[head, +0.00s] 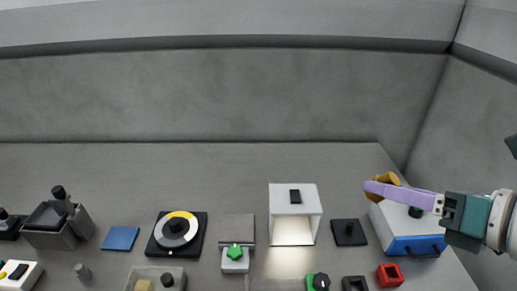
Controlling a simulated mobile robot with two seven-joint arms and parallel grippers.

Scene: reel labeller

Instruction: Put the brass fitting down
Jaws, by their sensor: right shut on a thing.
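The brass fitting (386,179) is a gold-brown piece at the right of the head view. My right gripper (376,187), with pale purple fingers, is shut on it. The gripper and fitting appear above the table, at the back left of a white and blue box (407,243). The fingers hide part of the fitting. My left gripper is not in view.
A lit white booth (295,196) and a black square pad (349,232) stand left of the box. A red square holder (389,275) is in front. A dial (176,229) and a blue pad (120,238) lie further left. The back of the table is clear.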

